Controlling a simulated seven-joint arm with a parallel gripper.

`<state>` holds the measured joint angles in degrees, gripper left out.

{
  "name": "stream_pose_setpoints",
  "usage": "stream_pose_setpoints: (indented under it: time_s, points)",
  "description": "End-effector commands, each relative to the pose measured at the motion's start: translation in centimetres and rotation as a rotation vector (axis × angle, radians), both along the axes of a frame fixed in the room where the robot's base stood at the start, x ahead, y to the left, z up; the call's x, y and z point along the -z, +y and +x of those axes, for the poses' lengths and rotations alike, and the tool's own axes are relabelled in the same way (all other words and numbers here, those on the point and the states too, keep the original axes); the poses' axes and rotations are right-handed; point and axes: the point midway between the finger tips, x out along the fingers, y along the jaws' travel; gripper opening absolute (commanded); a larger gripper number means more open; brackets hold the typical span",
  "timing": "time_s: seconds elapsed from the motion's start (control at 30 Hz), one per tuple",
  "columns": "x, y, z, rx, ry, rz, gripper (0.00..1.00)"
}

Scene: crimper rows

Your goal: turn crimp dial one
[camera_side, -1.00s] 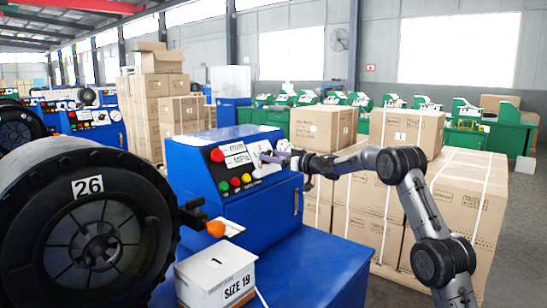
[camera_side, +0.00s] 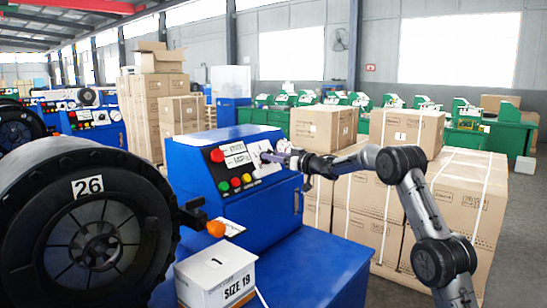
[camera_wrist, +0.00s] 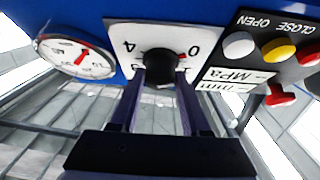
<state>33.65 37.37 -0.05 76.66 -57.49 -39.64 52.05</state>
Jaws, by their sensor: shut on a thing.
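The crimp dial is a black knob (camera_wrist: 160,66) on a white scale plate (camera_wrist: 125,38) with numbers such as 4 and 0, in the upper middle of the wrist view. My gripper (camera_wrist: 160,85) is shut on the knob, with one purple-grey finger on each side of it. A small red mark shows at the knob's edge towards the 0. In the side view my gripper (camera_side: 276,157) reaches the right part of the sloped panel on the blue crimper (camera_side: 265,207). The knob is largely hidden there by the fingers.
A round pressure gauge (camera_wrist: 76,57) with a red needle sits beside the dial plate. White, yellow and red buttons (camera_wrist: 278,50) are on the other side. A large black reel marked 26 (camera_side: 95,225) and a SIZE 19 box (camera_side: 215,278) stand in front. Cartons (camera_side: 375,215) stand behind my arm.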

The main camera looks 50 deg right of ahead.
Motion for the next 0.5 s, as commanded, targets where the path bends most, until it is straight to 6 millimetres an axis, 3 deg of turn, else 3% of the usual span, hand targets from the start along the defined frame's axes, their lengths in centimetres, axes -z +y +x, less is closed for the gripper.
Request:
stream_pose_setpoints:
  time_s: [0.5]
  points:
    - [-0.09,0.39,0.02,0.177,0.001,0.269,0.00]
